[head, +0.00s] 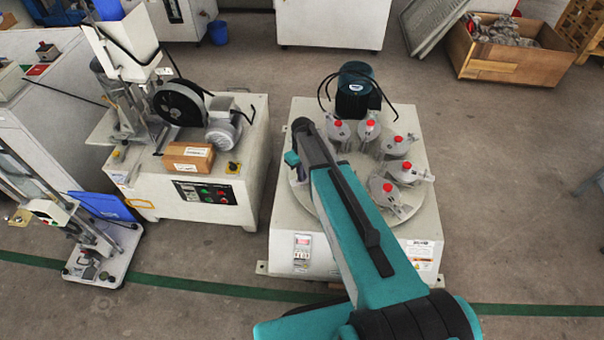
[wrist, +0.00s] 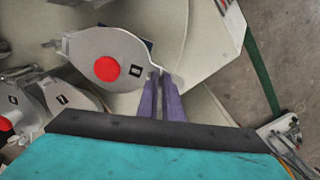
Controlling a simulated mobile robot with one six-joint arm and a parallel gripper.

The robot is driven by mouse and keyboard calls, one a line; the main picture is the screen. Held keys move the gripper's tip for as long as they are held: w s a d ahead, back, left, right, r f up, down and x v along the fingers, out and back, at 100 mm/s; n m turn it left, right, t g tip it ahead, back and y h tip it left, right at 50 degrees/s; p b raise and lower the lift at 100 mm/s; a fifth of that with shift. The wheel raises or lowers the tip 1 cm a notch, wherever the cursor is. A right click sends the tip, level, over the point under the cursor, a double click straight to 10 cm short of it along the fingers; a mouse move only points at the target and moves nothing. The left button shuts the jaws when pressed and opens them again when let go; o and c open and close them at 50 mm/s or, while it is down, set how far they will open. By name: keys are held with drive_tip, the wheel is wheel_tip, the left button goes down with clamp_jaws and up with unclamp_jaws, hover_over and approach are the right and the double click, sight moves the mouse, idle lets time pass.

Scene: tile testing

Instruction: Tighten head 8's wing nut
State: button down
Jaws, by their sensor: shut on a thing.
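In the wrist view, a grey metal head (wrist: 107,50) with a round red knob (wrist: 107,68) lies on the pale round turntable (wrist: 205,40). The narrow purple fingers of my gripper (wrist: 161,78) reach the right end of this head and are shut on a small part there, at the wing nut's place. The fingertips cover most of that part, so its shape is hard to make out. No head number is legible. In the head view, my arm covers the gripper and the head it works at.
Several other red-knobbed heads (head: 397,145) stand around the turntable, one close by at left in the wrist view (wrist: 75,98). A dark motor (head: 356,90) rises behind. Another machine with a cardboard box (head: 188,156) stands to the left. A wooden crate (head: 505,55) is at back right.

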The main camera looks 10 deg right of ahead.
drive_tip(key=shift+m, duration=1.3)
drive_tip(key=c, duration=1.9)
unclamp_jaws()
drive_tip(key=shift+r, duration=0.1)
drive_tip(key=shift+r, duration=6.8)
drive_tip(key=shift+r, duration=0.1)
